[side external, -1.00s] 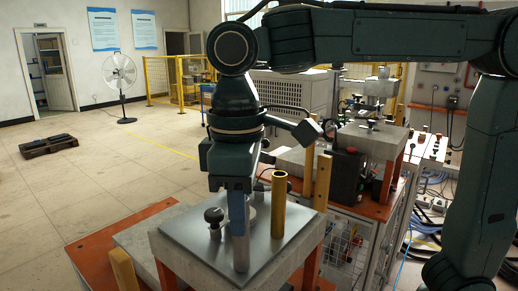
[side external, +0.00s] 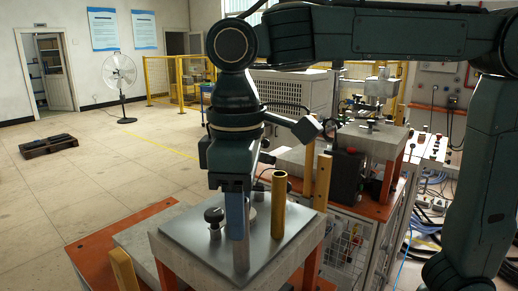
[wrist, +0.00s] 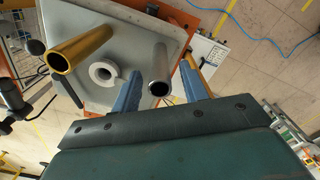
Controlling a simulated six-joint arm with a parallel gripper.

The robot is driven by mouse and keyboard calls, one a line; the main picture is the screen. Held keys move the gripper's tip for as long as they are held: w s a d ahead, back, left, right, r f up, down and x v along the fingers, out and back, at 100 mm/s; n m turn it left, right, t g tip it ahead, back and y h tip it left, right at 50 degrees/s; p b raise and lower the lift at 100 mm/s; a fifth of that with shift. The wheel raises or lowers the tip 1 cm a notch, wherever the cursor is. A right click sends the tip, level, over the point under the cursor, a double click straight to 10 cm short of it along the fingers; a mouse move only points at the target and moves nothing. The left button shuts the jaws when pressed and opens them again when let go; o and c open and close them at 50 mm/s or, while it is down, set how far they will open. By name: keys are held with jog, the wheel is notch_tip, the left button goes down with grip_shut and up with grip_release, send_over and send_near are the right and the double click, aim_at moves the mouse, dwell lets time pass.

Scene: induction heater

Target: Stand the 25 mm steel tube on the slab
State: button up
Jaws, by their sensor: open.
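The steel tube (side external: 241,255) stands upright near the front of the grey slab (side external: 185,239); its upper part is hidden behind a finger in the side view. In the wrist view the steel tube (wrist: 160,70) rises between the two blue fingers, with its open end toward the camera. My gripper (side external: 237,225) points down around the tube. In the wrist view my gripper (wrist: 158,85) is open, with gaps visible on both sides of the tube.
A brass tube (side external: 278,205) stands on the slab close right of my gripper. A black-knobbed fitting (side external: 214,220) stands at the left. A wooden post (side external: 322,182) rises behind the brass tube.

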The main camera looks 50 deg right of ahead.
notch_tip(320, 180, up, 12)
jog(key=shift+f, duration=0.15)
dwell(0.7)
jog(key=shift+d, duration=0.1)
dwell(0.4)
jog(key=s+d+f+m+t, duration=0.2)
jog(key=s+d+f, duration=0.3)
jog(key=d+f, duration=0.4)
jog(key=s+d+f+m+t, duration=0.3)
jog(key=s+d+f+m, duration=0.1)
jog(key=d+f, duration=0.5)
jog(key=shift+s+d+f+m+t, duration=0.15)
jog(key=shift+s+d+m+t, duration=0.15)
jog(key=shift+s+d, duration=0.65)
